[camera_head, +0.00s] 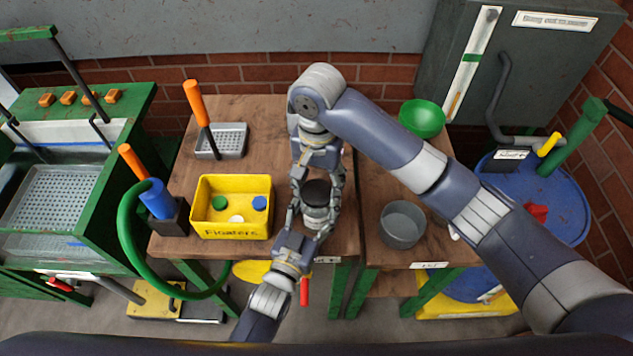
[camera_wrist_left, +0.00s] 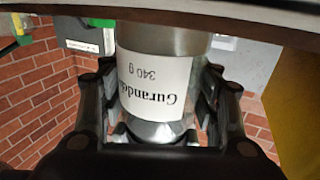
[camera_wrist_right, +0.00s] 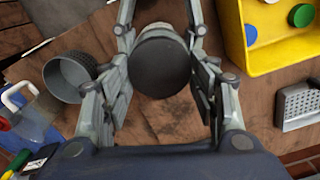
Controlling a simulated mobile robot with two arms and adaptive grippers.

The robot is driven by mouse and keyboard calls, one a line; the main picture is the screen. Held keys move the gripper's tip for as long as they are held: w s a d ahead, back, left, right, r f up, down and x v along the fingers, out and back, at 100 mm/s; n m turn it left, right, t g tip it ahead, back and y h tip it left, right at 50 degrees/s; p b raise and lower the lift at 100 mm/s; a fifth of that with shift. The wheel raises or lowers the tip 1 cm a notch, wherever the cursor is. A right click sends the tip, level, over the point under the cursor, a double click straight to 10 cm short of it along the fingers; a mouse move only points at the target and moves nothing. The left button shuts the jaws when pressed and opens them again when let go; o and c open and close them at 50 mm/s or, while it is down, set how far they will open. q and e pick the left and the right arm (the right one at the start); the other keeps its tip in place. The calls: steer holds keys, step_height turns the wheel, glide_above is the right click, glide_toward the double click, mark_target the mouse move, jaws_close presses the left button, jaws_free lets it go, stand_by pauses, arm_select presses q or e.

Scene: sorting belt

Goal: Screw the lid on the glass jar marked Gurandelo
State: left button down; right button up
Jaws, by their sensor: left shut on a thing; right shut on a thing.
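The glass jar (camera_head: 317,214) stands on the wooden table, near its front edge. Its white label in the left wrist view reads "Gurande…" and "340 g", upside down in the picture (camera_wrist_left: 155,85). My left gripper (camera_head: 311,220) is shut around the jar from the front. A dark round lid (camera_head: 317,191) sits at the top of the jar; it also shows in the right wrist view (camera_wrist_right: 159,67). My right gripper (camera_head: 317,184) comes from above and behind and is shut on the lid. The fingers hide the seam, so I cannot tell how tight the lid is.
A grey cup (camera_head: 402,224) and green bowl (camera_head: 422,118) are on the right. A metal grid tray (camera_head: 230,141) lies at the back left. A blue drum (camera_head: 560,200) stands far right.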

steer(key=m, duration=0.9)
steer(key=shift+d, duration=0.15)
steer(key=m, duration=0.3)
steer(key=shift+s, duration=0.1)
steer(key=m, duration=0.4)
steer(key=shift+s+m, duration=0.1)
steer(key=shift+m, duration=0.3)
steer(key=o, duration=0.7)
steer(key=shift+r, duration=3.75)
